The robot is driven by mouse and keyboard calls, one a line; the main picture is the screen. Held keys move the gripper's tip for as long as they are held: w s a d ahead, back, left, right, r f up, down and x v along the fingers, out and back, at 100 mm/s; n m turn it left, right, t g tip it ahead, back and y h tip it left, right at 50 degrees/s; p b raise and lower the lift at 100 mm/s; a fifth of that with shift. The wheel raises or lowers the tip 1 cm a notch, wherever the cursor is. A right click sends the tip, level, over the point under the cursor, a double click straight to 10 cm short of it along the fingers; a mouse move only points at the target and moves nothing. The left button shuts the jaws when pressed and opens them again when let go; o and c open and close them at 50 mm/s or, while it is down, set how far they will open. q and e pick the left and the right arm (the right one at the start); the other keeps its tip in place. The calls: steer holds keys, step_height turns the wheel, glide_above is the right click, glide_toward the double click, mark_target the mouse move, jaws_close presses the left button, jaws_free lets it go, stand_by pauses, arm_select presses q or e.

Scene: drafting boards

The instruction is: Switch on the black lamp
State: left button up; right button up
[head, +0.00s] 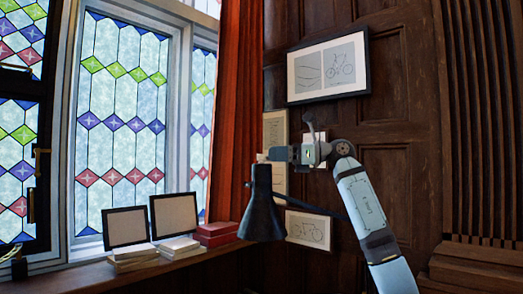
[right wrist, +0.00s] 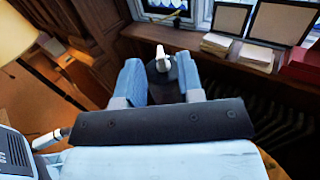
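The black lamp (head: 262,212) has a dark cone-shaped shade and a slim arm that runs behind my right arm in the head view. A small pale knob (right wrist: 162,58) stands on top of the shade. My right gripper (head: 270,156) is at the top of the shade, level with the knob. In the right wrist view its two blue fingers stand apart, with the knob and part of the dark shade (right wrist: 165,83) between or just beyond them. I cannot tell whether a finger touches the knob. My left gripper is out of view.
A wooden windowsill (head: 100,279) holds two dark-framed panels (head: 126,227), stacked books and red boxes (head: 217,234). A red curtain (head: 237,100) hangs behind the lamp. Framed pictures (head: 328,68) hang on the panelled wall. A cream lampshade (right wrist: 20,38) stands at the left in the wrist view.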

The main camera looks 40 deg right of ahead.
mark_target(262, 158)
steer(key=shift+p+x, duration=0.4)
steer(key=shift+x, duration=1.75)
steer(key=shift+c, duration=0.4)
jaws_close()
steer(key=shift+t+h, duration=0.3)
steer(key=shift+h, duration=0.1)
steer(key=m+t+h, duration=0.1)
steer(key=m+h, duration=0.2)
steer(key=h, duration=0.1)
steer(key=m+t+h, duration=0.2)
steer(key=m+h, duration=0.1)
steer(key=h, duration=0.1)
steer(key=shift+s+m+t, duration=0.1)
steer(key=shift+m+t, duration=0.2)
steer(key=m+h, duration=0.1)
steer(key=h, duration=0.2)
steer(key=m+h+b, duration=0.1)
steer(key=m+h, duration=0.1)
steer(key=h, duration=0.1)
steer(key=m+h+b, duration=0.1)
steer(key=m+h, duration=0.1)
steer(key=shift+g+h, duration=0.4)
steer(key=shift+m, duration=0.3)
